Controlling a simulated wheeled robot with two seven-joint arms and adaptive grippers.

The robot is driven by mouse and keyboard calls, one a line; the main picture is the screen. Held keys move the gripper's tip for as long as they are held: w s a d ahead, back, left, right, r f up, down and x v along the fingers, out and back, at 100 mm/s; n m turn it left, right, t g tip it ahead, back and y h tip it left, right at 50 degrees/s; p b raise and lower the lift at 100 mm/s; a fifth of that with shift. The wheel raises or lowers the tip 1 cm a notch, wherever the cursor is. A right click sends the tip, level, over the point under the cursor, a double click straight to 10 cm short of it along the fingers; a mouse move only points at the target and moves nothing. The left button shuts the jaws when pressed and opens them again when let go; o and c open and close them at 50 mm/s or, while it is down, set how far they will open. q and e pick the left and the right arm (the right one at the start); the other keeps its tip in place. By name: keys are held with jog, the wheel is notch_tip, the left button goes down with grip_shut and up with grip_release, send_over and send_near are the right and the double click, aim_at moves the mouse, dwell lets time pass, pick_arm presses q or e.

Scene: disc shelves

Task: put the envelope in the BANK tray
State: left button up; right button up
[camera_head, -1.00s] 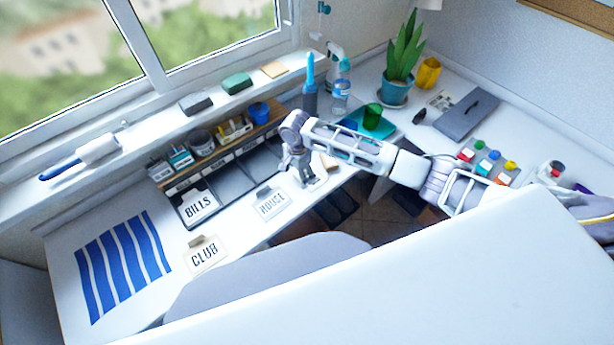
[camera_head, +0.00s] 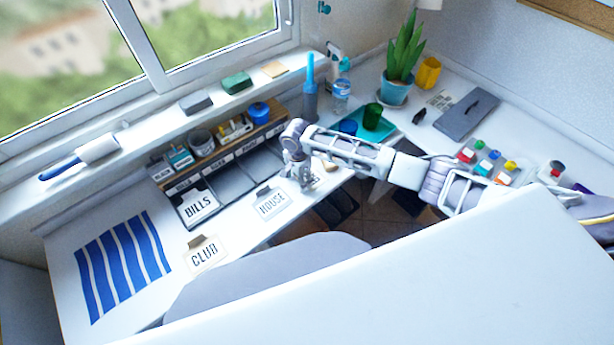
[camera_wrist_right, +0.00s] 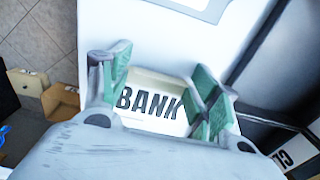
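A white envelope marked BANK (camera_wrist_right: 150,103), with a cream block along its top, lies on the white desk in the right wrist view. My right gripper (camera_wrist_right: 160,92) is open, with one green-padded finger on each side of the block. I cannot tell whether the fingers touch it. In the head view the right gripper (camera_head: 300,180) is low over the desk, right of the HOUSE envelope, and mostly hides the BANK envelope. A row of dark trays (camera_head: 232,180) stands behind, with small labels above; I cannot surely read which is BANK. My left gripper is not in view.
The BILLS envelope (camera_head: 198,206) is in the leftmost tray. The HOUSE envelope (camera_head: 271,203) and CLUB envelope (camera_head: 205,255) lie on the desk in front. A wooden shelf (camera_head: 222,148) holding small items runs above the trays. A blue-striped mat (camera_head: 122,262) lies at left.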

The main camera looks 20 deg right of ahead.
jog(key=shift+c, duration=1.2)
jog(key=shift+r, duration=0.1)
notch_tip(320, 180, up, 10)
dwell(0.7)
